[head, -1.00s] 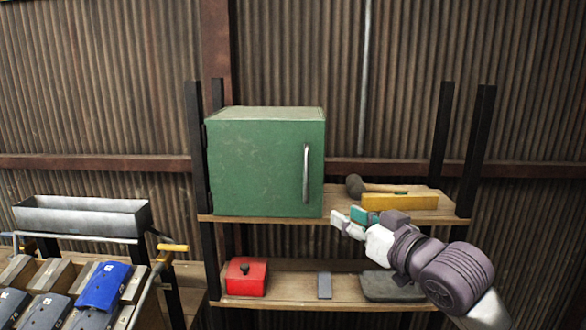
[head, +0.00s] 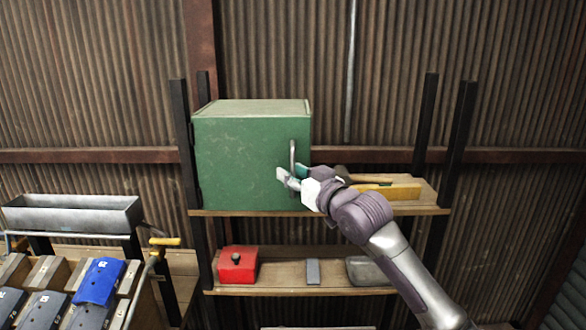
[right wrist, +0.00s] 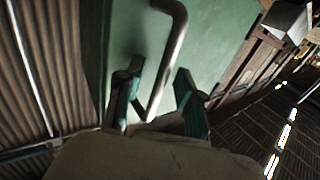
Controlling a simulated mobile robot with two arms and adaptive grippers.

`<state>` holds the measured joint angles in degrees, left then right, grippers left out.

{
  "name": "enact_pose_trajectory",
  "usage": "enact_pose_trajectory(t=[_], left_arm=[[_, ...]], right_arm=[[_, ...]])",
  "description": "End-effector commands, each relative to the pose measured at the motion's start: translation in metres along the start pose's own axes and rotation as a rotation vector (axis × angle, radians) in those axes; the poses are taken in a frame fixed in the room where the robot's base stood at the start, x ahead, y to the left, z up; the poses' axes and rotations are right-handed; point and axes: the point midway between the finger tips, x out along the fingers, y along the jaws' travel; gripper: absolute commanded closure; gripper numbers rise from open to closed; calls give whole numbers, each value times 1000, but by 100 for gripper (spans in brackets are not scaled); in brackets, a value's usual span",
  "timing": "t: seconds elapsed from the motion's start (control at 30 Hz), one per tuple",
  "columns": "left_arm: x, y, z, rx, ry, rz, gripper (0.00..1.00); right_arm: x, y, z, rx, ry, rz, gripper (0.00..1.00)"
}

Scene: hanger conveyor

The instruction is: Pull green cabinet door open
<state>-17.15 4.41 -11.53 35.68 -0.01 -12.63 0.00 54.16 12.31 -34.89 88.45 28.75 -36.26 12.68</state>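The green cabinet (head: 245,160) stands on the upper shelf with its door shut. Its upright metal handle (head: 292,156) is near the right edge of the door. My right gripper (head: 285,176) is at the lower part of the handle. In the right wrist view the fingers of my right gripper (right wrist: 155,98) are apart, and the handle (right wrist: 170,58) runs down between them, with a gap to the right finger. The green door (right wrist: 215,50) fills the background there. My left gripper is not in view.
The upper shelf (head: 250,213) also holds a yellow level (head: 390,192) and a mallet partly hidden behind my right arm. A red box (head: 237,266) sits on the lower shelf. A metal trough (head: 75,216) and a rack with blue and grey pieces stand at left.

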Motion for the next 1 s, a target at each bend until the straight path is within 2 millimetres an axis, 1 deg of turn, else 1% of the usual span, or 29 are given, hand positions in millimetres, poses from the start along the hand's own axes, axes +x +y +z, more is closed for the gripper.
enact_pose_trajectory(t=[0.1, 0.3, 0.33, 0.5, 0.53, 0.57, 1.0], left_arm=[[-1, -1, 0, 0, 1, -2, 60], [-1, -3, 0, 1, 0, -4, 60], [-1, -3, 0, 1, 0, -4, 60], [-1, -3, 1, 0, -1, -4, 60], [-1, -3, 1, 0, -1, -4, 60], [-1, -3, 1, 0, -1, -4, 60], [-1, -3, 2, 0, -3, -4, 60]], right_arm=[[4, -1, 0, -1, 1, -1, 63], [4, -1, 0, -1, 1, -1, 63], [4, 0, 0, -1, 1, -1, 64], [4, 0, 0, 0, 0, -1, 93], [4, 0, 0, 0, 0, 0, 98], [4, 0, 0, 0, 0, 0, 100], [4, -2, 1, 1, 0, -1, 100]])
